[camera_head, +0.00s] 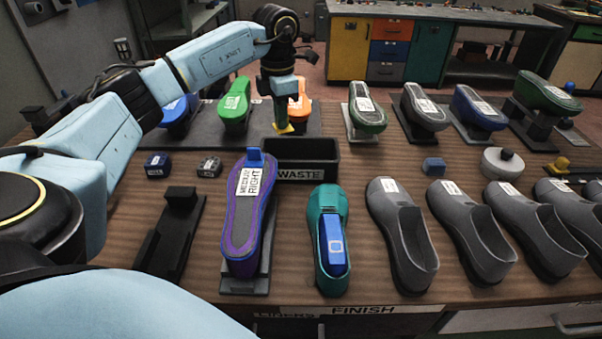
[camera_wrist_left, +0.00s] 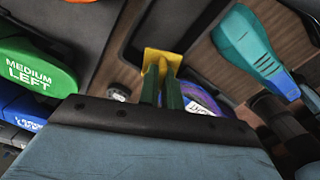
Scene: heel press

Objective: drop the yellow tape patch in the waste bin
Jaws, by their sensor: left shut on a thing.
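My left gripper (camera_head: 281,112) is shut on the yellow tape patch (camera_head: 285,130), with its jaws pointing down. In the head view it hangs at the far left edge of the black waste bin (camera_head: 307,175), which carries a "WASTE" label. In the left wrist view the yellow patch (camera_wrist_left: 163,55) sits between the tips of the two green fingers (camera_wrist_left: 161,88), and the dark bin shows behind it. The exact height of the patch above the bin rim is hard to tell. My right gripper is not in view.
Green (camera_head: 235,105) and orange (camera_head: 300,105) shoe forms stand behind the bin. A purple form (camera_head: 243,215) and a teal shoe with a blue block (camera_head: 333,245) stand in front. Several grey shoes (camera_head: 400,230) line the right. Bare wood shows right of the bin.

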